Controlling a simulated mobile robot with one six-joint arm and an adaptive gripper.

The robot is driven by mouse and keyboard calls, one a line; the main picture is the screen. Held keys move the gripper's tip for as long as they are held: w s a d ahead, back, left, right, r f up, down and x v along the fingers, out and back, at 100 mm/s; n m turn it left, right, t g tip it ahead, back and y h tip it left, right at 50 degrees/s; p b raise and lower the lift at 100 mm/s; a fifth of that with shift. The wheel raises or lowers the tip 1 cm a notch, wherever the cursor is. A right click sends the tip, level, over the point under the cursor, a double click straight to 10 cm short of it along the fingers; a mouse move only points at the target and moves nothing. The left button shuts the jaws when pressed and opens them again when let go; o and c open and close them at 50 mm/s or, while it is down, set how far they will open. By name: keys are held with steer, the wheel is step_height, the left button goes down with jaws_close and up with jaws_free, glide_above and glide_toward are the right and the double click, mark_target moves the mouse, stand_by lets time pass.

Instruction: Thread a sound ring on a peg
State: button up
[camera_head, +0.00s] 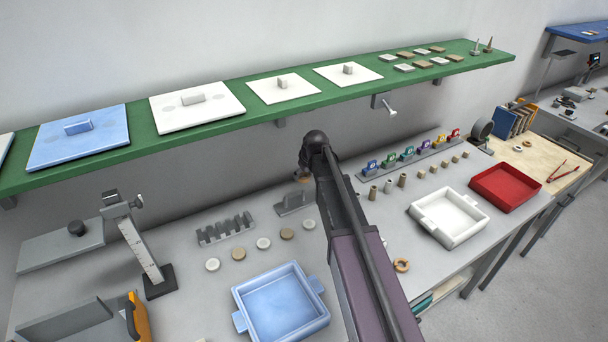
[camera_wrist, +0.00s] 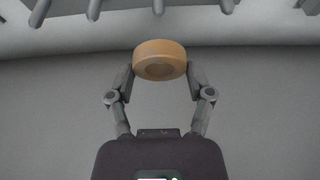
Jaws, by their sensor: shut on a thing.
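In the wrist view, my gripper (camera_wrist: 161,72) is shut on a tan round piece (camera_wrist: 160,52), one finger on each side. Its face has a darker round middle; I cannot tell whether this is a through hole or whether the piece is sound. In the head view, my arm hides most of the gripper, and a bit of tan (camera_head: 303,179) shows below the dark wrist. Several grey rods (camera_wrist: 94,9) show at the wrist view's top edge, apart from the piece. Two small upright pegs (camera_head: 476,49) stand at the green shelf's right end. A tan ring (camera_head: 402,265) lies on the bench.
The green shelf (camera_head: 240,118) holds flat plates and small tiles. Below are a slotted grey rack (camera_head: 226,230), several pale and tan discs (camera_head: 239,254), a blue tray (camera_head: 280,305), a white tray (camera_head: 449,217) and a red tray (camera_head: 506,184). A height gauge (camera_head: 137,245) stands left.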

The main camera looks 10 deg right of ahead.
steer(key=shift+f, duration=0.2)
stand_by(0.6)
steer(key=shift+f+b, duration=1.5)
steer(key=shift+b, duration=0.15)
steer(key=shift+f+b, duration=2.2)
stand_by(0.8)
stand_by(0.4)
steer(key=o, duration=1.1)
steer(key=shift+c, duration=0.2)
steer(key=shift+r, duration=0.25)
